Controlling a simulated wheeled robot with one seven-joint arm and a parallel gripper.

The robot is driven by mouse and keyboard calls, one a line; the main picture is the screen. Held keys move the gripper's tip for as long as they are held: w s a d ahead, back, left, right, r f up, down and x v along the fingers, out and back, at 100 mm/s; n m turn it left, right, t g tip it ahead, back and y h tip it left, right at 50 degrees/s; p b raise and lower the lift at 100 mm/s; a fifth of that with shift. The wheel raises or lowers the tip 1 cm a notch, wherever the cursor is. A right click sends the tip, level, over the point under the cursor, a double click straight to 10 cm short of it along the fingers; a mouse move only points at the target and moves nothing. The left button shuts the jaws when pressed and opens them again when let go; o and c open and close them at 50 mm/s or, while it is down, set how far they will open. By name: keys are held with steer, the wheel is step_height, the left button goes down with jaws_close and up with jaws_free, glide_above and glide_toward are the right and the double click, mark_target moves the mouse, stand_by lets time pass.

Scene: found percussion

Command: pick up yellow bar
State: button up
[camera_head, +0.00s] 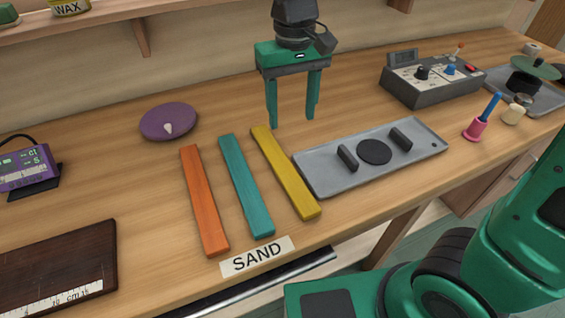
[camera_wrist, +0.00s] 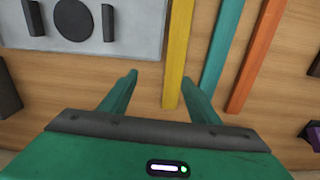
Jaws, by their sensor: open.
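The yellow bar (camera_head: 285,173) lies flat on the wooden bench, to the right of the teal bar (camera_head: 246,186) and the orange bar (camera_head: 204,201). My gripper (camera_head: 291,122) is open and empty, pointing down above the bench near the yellow bar's far end. In the wrist view, the yellow bar (camera_wrist: 178,55) runs up from between the two fingers of my gripper (camera_wrist: 158,76), nearer the right finger. The teal bar (camera_wrist: 221,50) and the orange bar (camera_wrist: 256,55) show to its right there.
A grey tray (camera_head: 325,179) with a dark disc and two blocks lies just right of the yellow bar. A purple disc (camera_head: 169,122) is at left. A SAND label (camera_head: 257,256) sits at the front edge. A control box (camera_head: 432,84) stands at back right.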

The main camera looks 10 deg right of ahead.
steer(key=a, duration=0.4)
glide_above(275, 153)
steer(key=shift+n, duration=0.4)
steer(key=f, duration=0.4)
steer(key=shift+s+f, duration=0.3)
steer(key=shift+f, duration=0.05)
steer(key=shift+w+f, duration=0.15)
steer(key=shift+f, duration=1.4)
steer(key=shift+w+f, duration=0.1)
steer(key=shift+f, duration=1.4)
steer(key=shift+c, duration=0.7)
steer(key=c, duration=1.1)
